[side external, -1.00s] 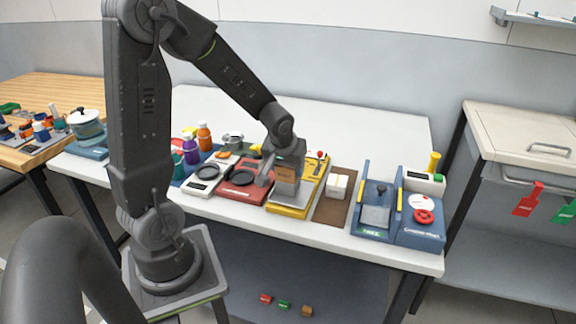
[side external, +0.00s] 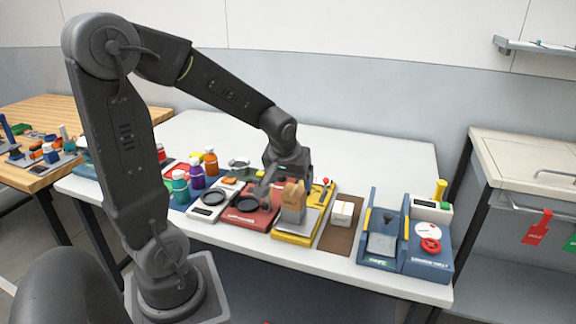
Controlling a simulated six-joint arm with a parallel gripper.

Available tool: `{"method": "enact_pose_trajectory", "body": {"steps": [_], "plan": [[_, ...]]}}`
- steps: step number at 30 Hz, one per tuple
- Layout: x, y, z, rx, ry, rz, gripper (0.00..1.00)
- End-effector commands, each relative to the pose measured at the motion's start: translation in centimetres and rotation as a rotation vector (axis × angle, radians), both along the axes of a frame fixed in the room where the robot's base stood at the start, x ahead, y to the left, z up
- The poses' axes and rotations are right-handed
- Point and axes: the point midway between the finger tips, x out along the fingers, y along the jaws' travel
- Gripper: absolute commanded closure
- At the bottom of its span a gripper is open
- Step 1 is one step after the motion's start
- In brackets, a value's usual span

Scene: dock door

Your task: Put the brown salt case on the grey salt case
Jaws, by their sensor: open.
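The brown salt case (side external: 293,195) is upright over the yellow-framed station (side external: 292,238), just below my gripper. A greyish block (side external: 292,215), which looks like the grey salt case, shows directly under it; the two appear stacked and touching, though the seam is too small to judge exactly. My gripper (side external: 284,188) is open, with one finger to the left of the brown case and the other partly hidden near its right and back side. Whether a finger still touches the case cannot be told.
Left of the station are a red unit (side external: 249,216) and a white scale (side external: 209,206), then purple (side external: 197,176) and orange (side external: 210,161) bottles. On the right, white blocks (side external: 342,212) sit on a brown mat (side external: 338,239), beside a blue machine (side external: 428,262). The table's back is clear.

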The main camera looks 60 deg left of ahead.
Motion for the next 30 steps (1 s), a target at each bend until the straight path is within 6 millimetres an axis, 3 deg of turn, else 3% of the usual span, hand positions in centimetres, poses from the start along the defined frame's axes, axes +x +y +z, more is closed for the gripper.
{"method": "enact_pose_trajectory", "body": {"steps": [6,13,17,21,24,30], "plan": [[-1.0,-1.1,3.8,0.002,-0.003,0.000,0.17],[-1.8,-2.5,5.6,0.004,-0.005,-0.039,0.17],[-3.4,-6.7,7.1,0.011,-0.026,-0.220,0.17],[-6.5,-11.9,8.4,0.025,-0.057,-0.489,0.17],[-8.7,-14.5,8.7,0.033,-0.077,-0.645,0.17],[-10.6,-16.5,8.8,0.040,-0.093,-0.786,0.17]]}}
